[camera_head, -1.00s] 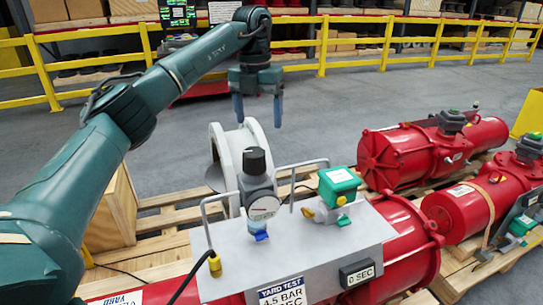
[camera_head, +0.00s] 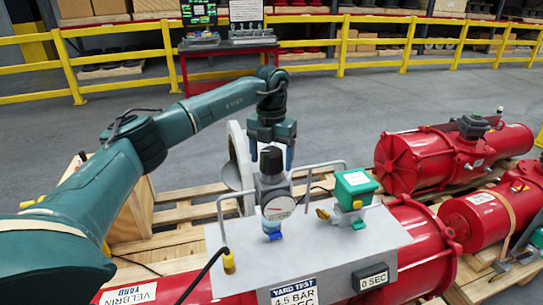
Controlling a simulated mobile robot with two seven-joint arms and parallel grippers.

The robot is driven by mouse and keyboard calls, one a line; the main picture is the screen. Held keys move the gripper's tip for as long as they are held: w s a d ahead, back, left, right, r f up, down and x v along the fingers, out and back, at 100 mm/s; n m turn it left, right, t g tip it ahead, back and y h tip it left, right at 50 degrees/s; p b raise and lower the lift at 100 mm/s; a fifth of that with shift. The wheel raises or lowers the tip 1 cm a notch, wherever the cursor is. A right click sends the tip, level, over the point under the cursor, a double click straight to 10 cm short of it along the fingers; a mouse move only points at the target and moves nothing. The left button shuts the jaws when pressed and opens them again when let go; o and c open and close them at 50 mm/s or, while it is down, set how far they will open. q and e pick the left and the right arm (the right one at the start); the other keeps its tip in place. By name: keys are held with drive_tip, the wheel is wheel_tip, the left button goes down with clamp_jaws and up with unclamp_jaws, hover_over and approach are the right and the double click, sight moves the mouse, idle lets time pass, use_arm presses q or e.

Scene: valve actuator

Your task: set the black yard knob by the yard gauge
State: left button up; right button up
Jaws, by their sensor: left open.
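The black yard knob (camera_head: 271,160) tops a grey regulator on a grey plate (camera_head: 330,247) over a red actuator. The round white yard gauge (camera_head: 279,208) sits on the regulator's front, below the knob; its reading is too small to make out. My left gripper (camera_head: 271,162) points down, open, with its blue-grey fingers at the knob's height in the picture, one on each side of it. I cannot tell whether they are around the knob or behind it. No contact is clear. My right gripper is not in view.
Wire handles (camera_head: 221,215) rise on both sides of the regulator. A green-capped valve (camera_head: 355,188) stands to its right. A sign reads 4.5 BAR (camera_head: 294,294), and a small display reads 0 SEC (camera_head: 371,278). A white flange ring (camera_head: 236,160) and more red actuators (camera_head: 440,155) stand nearby.

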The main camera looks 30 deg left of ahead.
use_arm(q)
drive_tip(key=shift+c, duration=0.5)
drive_tip(key=c, duration=0.9)
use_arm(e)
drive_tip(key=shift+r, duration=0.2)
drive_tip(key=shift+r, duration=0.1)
use_arm(q)
drive_tip(key=shift+m, duration=0.3)
